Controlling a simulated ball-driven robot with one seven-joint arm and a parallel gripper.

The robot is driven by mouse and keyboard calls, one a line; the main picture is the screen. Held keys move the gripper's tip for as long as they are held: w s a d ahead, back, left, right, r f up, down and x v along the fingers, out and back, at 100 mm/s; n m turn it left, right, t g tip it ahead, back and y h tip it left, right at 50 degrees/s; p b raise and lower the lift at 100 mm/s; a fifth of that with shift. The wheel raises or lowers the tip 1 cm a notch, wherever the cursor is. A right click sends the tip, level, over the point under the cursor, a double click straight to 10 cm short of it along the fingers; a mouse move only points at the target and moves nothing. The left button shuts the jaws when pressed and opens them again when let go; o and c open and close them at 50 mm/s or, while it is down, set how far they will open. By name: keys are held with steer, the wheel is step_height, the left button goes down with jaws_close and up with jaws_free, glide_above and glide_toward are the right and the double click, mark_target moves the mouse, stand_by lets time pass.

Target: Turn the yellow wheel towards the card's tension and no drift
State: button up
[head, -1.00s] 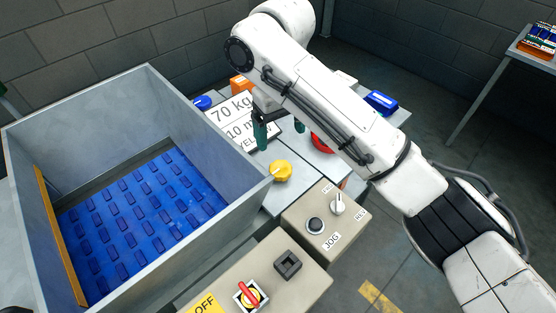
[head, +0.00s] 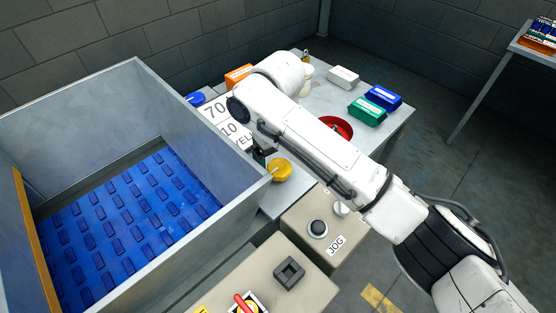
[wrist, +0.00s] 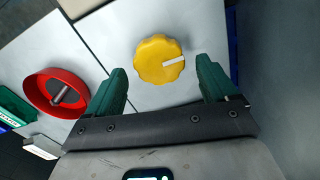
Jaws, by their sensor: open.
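The yellow wheel (head: 279,169) sits at the near edge of the grey table, by the corner of the big metal bin. In the wrist view the yellow wheel (wrist: 159,59) has a scalloped rim and a white mark pointing right. My gripper (wrist: 166,80) is open, its two green fingers apart on either side of the wheel's near side, not visibly touching it. In the head view my arm hides most of my gripper.
A red ring with a metal post (wrist: 56,93) is left of the wheel in the wrist view. Green (head: 367,111), blue (head: 383,97) and white (head: 343,77) packs lie on the table. A metal bin (head: 215,135) and a control box (head: 300,225) flank the wheel.

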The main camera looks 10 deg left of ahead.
steer(key=shift+f, duration=0.65)
steer(key=c, duration=1.1)
steer(key=shift+o, duration=0.2)
steer(key=shift+r, duration=0.1)
steer(key=n+p, duration=0.3)
steer(key=shift+s+n, duration=0.1)
steer(key=shift+n, duration=0.3)
steer(key=n+p, duration=0.2)
steer(key=n, duration=0.2)
steer(key=shift+a+n, duration=0.1)
steer(key=shift+n, duration=0.6)
